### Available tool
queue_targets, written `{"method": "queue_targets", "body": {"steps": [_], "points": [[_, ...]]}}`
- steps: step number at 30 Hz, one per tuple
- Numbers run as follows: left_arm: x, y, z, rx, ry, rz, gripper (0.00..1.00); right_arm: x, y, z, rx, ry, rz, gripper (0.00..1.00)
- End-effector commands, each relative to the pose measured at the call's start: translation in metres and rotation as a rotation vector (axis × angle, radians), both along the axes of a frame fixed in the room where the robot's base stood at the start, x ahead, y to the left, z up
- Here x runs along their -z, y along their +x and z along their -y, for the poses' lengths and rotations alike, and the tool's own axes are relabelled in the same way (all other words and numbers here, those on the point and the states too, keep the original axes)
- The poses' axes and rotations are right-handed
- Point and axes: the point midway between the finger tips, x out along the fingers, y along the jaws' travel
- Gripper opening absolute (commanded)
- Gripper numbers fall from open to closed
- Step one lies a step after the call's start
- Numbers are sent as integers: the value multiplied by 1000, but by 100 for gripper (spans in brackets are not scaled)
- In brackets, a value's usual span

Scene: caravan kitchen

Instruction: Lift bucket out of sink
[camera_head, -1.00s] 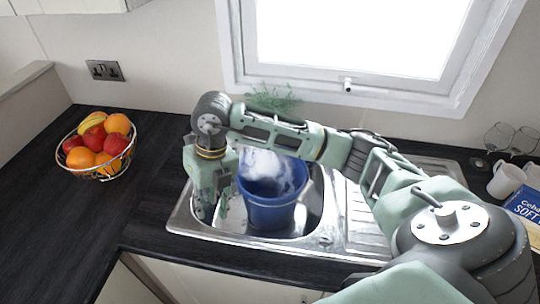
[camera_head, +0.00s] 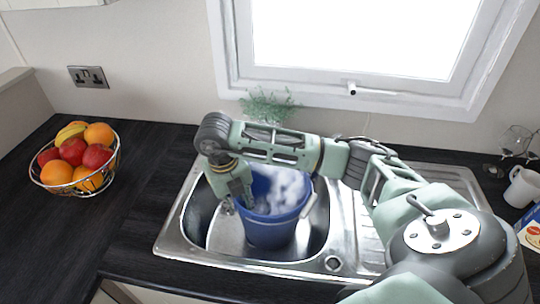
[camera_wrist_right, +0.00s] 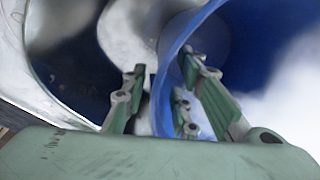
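A blue bucket (camera_head: 268,228) with whitish, foamy-looking contents (camera_head: 285,188) stands in the steel sink's basin (camera_head: 215,232). Its pale handle grip (camera_head: 308,205) shows at its right side. My right gripper (camera_head: 240,203) points down at the bucket's left rim. In the right wrist view, the bucket wall (camera_wrist_right: 172,62) runs between the spread fingers of the gripper (camera_wrist_right: 165,72), with fingers on the inside and one outside. A gap shows beside the wall, so it does not look clamped. My left gripper is not in view.
A wire basket (camera_head: 108,178) of fruit stands on the dark counter at left. The ribbed drainer (camera_head: 352,225) lies right of the basin, partly behind my right arm. A plant (camera_head: 268,105) stands behind the sink. A white mug (camera_head: 522,187) and glasses (camera_head: 515,140) stand at far right.

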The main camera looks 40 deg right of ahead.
Motion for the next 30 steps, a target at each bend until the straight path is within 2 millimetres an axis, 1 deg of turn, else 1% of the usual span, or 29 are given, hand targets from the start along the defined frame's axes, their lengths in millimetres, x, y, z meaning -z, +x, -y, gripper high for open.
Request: {"method": "queue_targets", "body": {"steps": [1,2,3,6,9,14,20,24,30], "points": [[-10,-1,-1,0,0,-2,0,5,-3,1,1,0,-7,26],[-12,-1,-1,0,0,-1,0,10,-3,2,1,-2,-6,26],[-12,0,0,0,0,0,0,17,-3,2,2,0,-6,26],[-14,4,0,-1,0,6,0,28,-2,3,0,0,-3,26],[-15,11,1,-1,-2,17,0,33,-2,4,0,-1,-2,26],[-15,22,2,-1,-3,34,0,33,-2,3,0,0,-1,26],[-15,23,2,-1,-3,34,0,33,-2,3,0,0,-1,11],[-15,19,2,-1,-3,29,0,32,-2,4,0,0,-1,0],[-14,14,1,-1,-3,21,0,32,-1,4,0,0,0,0]]}}
